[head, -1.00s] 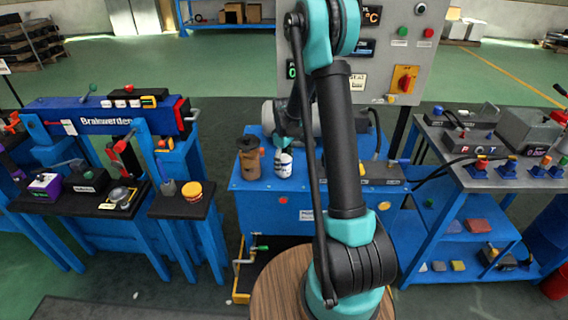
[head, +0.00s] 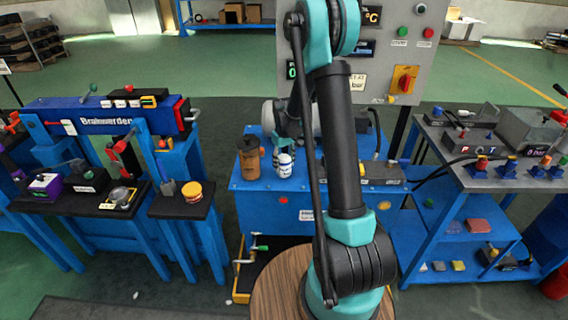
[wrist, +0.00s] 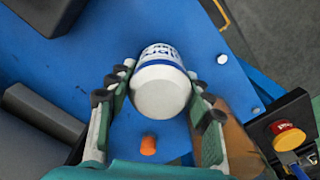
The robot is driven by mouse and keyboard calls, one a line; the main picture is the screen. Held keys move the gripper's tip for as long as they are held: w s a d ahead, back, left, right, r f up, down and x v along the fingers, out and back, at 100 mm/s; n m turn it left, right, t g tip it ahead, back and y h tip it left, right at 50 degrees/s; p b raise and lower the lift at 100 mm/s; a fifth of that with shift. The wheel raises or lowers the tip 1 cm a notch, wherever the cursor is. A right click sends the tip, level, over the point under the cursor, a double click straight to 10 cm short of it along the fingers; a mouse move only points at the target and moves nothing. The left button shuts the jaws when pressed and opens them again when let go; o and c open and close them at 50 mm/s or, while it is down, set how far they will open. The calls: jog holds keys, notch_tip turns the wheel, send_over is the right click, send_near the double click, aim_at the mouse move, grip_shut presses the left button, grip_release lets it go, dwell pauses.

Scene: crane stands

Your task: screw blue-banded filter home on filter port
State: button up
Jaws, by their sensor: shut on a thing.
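The blue-banded filter (head: 285,170) is a white canister with a blue band and dark lettering. It stands on the blue bench (head: 262,206), beside a brown canister (head: 249,160). In the wrist view the filter (wrist: 162,92) shows its plain white end toward me, with the band on the far side. My gripper (wrist: 164,86) is shut on the filter, one finger on each side. In the head view my gripper (head: 287,143) is at the filter's top, partly behind my arm. The filter port cannot be made out; whether the filter sits on it cannot be told.
An orange knob (wrist: 148,145) shows on the blue surface. A black side table (head: 182,208) with a yellow-and-red tin (head: 192,192) stands to the left. A grey control panel (head: 395,45) rises behind, and a cart with hoses and valves (head: 480,175) stands at the right.

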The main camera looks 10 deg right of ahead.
aim_at(284, 157)
jog(key=shift+m, duration=0.9)
jog(key=o, duration=1.5)
jog(key=shift+m, duration=0.3)
jog(key=shift+r, duration=0.1)
jog(key=shift+r, duration=2.4)
